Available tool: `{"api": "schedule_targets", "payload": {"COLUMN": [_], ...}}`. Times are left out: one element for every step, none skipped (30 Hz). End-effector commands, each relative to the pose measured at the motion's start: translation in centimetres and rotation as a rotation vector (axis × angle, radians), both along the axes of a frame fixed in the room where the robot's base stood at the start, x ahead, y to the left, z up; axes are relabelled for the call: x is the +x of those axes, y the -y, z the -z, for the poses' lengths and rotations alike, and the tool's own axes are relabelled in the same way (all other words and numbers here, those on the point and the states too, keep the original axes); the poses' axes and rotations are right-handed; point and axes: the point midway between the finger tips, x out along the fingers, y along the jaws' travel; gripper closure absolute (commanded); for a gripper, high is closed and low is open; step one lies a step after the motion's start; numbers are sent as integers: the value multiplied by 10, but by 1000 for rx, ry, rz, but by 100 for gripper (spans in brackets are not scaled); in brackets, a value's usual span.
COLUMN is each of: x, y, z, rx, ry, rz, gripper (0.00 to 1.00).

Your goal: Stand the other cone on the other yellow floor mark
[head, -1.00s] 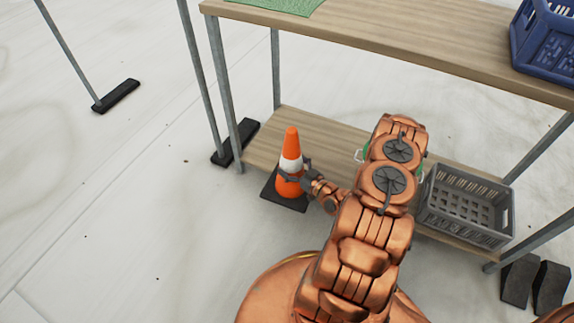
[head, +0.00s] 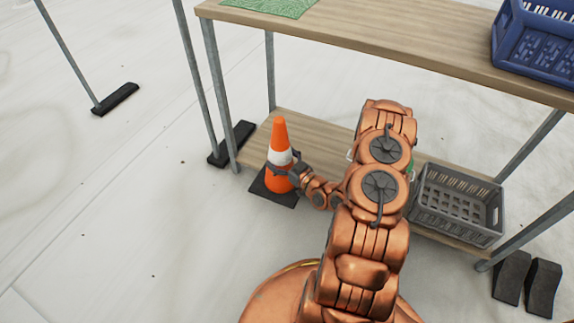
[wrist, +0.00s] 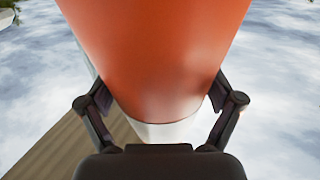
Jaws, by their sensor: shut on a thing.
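An orange cone (head: 280,135) with a white band and a dark square base stands upright in the head view, at the left end of the shelf unit. My gripper (head: 283,171) is shut on the cone around its body near the white band. In the wrist view the cone's orange side (wrist: 150,50) fills the middle, with my gripper's fingers (wrist: 160,103) on both sides of it. I cannot tell whether the base touches the shelf or floor or hangs above. No yellow floor mark and no second cone show.
The shelf unit has a wooden top (head: 400,55) and a lower shelf (head: 325,135). A grey crate (head: 455,205) is on the lower shelf, a blue crate (head: 540,45) and green mat (head: 275,6) on top. Dark wedges (head: 527,280) lie at right. The floor at left (head: 90,190) is mostly clear.

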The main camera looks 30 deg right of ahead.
Motion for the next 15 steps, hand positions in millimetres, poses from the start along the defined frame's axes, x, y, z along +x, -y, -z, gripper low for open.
{"api": "schedule_targets", "payload": {"x": [6,9,12,16,19,23,26,29,33,35,38,42,45,48,52], "y": [-4,-6,-9,-10,-12,-14,-16,-18,-21,-23,-26,-28,-30,-33,-36], "z": [-11,-16,-22,-27,-33,-41,-46,-50,-56,-62,-67,-74,-79,-84,-91], "rx": [-1,-1,1,0,-2,-3,-3,-2,0,0,1,-1,-1,-1,-1], "ry": [3,3,3,3,4,7,7,5,4,4,5,5,5,5,6], "rz": [1,5,9,13,15,19,22,25,28,32,34,40,42,44,48], "gripper": [78,78,78,78,78,78,78,78,78,78,78,78,78,78,78]}}
